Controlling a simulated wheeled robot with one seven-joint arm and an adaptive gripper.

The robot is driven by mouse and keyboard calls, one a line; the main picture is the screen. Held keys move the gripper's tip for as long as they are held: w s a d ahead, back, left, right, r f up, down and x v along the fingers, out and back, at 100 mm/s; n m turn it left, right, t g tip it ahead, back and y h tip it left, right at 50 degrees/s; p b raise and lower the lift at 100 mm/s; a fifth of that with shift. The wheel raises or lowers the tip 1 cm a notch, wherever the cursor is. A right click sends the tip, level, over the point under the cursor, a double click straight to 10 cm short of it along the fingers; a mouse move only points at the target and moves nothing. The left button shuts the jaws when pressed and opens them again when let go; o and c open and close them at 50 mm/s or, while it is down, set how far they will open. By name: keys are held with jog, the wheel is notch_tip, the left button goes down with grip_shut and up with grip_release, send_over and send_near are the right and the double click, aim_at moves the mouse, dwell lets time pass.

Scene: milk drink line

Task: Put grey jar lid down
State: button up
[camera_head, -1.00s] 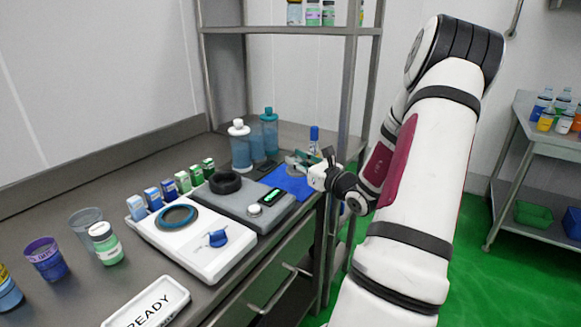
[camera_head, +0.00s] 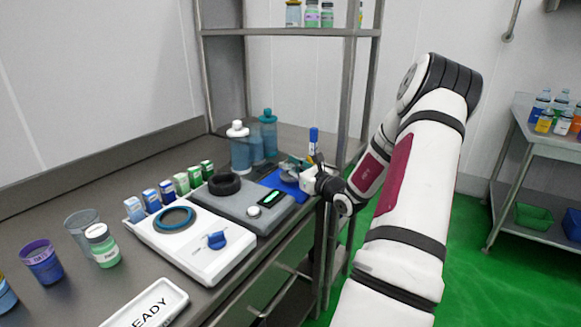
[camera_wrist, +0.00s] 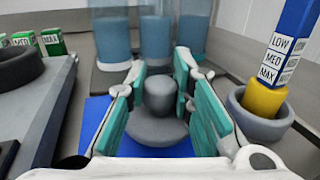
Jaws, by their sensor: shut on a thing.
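The grey jar lid (camera_wrist: 155,128) is a round disc with a knob on top. In the wrist view it sits between the teal finger pads of my gripper (camera_wrist: 161,95), which is shut on the knob. The lid is over a blue mat (camera_wrist: 97,112); I cannot tell whether it touches the mat. In the head view my gripper (camera_head: 294,168) is low over the blue mat (camera_head: 272,181), and the fingers partly hide the lid.
A grey cup (camera_wrist: 262,125) with a blue and yellow marker stands right of the mat. Several blue bottles (camera_head: 240,150) stand behind it. A grey device (camera_head: 262,210) with a black ring (camera_head: 224,184) is on the left. A white device (camera_head: 190,256) is further left.

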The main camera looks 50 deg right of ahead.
jog(key=shift+f, duration=0.35)
jog(key=shift+f+b, duration=0.25)
jog(key=shift+b, duration=0.1)
jog(key=o, duration=1)
jog(key=shift+c, duration=0.2)
